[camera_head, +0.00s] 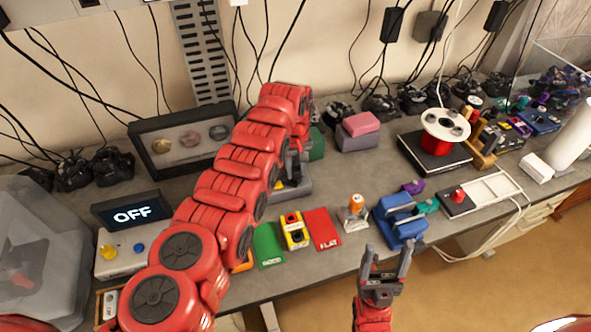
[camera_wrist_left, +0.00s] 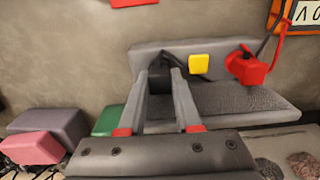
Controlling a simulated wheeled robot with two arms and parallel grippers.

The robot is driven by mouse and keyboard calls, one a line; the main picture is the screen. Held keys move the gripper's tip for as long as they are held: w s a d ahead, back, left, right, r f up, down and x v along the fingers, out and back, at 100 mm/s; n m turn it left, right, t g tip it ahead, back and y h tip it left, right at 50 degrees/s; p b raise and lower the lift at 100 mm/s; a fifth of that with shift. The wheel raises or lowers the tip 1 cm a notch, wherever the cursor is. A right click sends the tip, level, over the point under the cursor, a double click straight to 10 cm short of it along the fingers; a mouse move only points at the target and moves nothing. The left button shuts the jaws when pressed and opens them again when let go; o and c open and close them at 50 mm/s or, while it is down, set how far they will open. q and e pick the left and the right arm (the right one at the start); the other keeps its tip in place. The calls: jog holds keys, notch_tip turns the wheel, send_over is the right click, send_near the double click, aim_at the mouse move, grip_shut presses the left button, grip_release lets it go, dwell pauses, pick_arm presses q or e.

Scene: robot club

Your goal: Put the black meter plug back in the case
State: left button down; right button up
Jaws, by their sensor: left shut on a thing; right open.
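The grey case (camera_wrist_left: 275,103) stands open in the left wrist view, with a yellow square and a red plug (camera_wrist_left: 247,66) on a red lead at its right. In the head view only part of the case (camera_head: 292,190) shows beyond my left arm. My left gripper (camera_wrist_left: 161,72) is shut at the case's left part. The dark piece between its fingers looks like the black meter plug (camera_wrist_left: 160,80). Whether the plug is seated in the case or held above it, I cannot tell. My right gripper (camera_head: 388,252) is open and empty at the table's front edge.
Green and red cards (camera_head: 322,228), a yellow button box (camera_head: 294,230) and a blue vice (camera_head: 400,220) stand along the front. A pink block (camera_head: 361,124) and a green box (camera_wrist_left: 108,121) are near the case.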

pick_arm(q)
jog(key=shift+f+b, duration=0.25)
jog(key=shift+b, duration=0.3)
dwell(0.7)
jog(key=c, duration=0.5)
grip_release()
jog(key=shift+r, duration=0.1)
jog(key=shift+w+r, duration=0.15)
jog(key=shift+r, duration=0.35)
notch_tip(320, 180, up, 8)
jog(key=b, duration=0.3)
jog(key=shift+f, duration=0.25)
notch_tip(320, 180, up, 9)
jog(key=p, duration=0.7)
jog(key=shift+f+p, duration=0.1)
jog(key=shift+p, duration=0.3)
